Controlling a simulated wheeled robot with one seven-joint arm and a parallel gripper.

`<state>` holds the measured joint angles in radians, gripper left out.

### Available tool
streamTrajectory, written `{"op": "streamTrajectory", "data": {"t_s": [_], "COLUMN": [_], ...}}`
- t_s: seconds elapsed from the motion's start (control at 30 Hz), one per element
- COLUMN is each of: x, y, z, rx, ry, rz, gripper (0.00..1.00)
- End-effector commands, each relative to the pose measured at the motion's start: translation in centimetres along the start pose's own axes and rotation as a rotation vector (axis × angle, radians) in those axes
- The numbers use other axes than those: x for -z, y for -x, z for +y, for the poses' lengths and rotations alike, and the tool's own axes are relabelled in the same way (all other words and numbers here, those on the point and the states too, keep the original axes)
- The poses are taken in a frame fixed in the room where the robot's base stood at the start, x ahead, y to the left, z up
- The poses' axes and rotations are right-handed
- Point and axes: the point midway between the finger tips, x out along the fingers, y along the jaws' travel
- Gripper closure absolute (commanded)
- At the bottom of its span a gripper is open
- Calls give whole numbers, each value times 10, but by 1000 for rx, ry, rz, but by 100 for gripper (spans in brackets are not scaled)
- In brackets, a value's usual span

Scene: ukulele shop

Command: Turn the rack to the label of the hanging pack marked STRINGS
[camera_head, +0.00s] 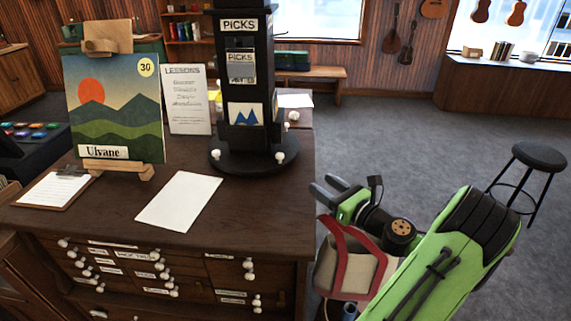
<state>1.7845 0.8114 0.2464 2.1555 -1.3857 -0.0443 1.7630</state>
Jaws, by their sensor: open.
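The rack is a black upright tower (262,105) on a round base with white knobs, standing on the dark wooden counter. The face towards me has a PICKS sign (240,25) at the top. A hanging pack marked PICKS (241,66) is below it, and a card with blue peaks is lower down. No pack or label marked STRINGS shows; the other faces are hidden. My gripper (328,188) is open and empty, right of the counter's edge, apart from the rack and lower right of it.
A poster (115,108) on a small easel, a LESSONS sheet (188,100), a clipboard (56,189) and a blank paper (179,201) are on the counter. A red-handled tote bag (345,262) is below my arm. A stool (540,156) stands on open floor at right.

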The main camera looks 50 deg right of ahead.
Motion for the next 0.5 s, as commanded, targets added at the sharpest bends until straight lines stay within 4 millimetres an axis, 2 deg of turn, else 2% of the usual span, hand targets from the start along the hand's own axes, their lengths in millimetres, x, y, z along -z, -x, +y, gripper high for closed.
{"op": "streamTrajectory", "data": {"t_s": [0.17, 0.5], "x": [-2, -1], "y": [-31, -117], "z": [2, 3], "rx": [-9, -10], "ry": [3, 7], "rz": [-1, 2], "gripper": [49, 49]}}
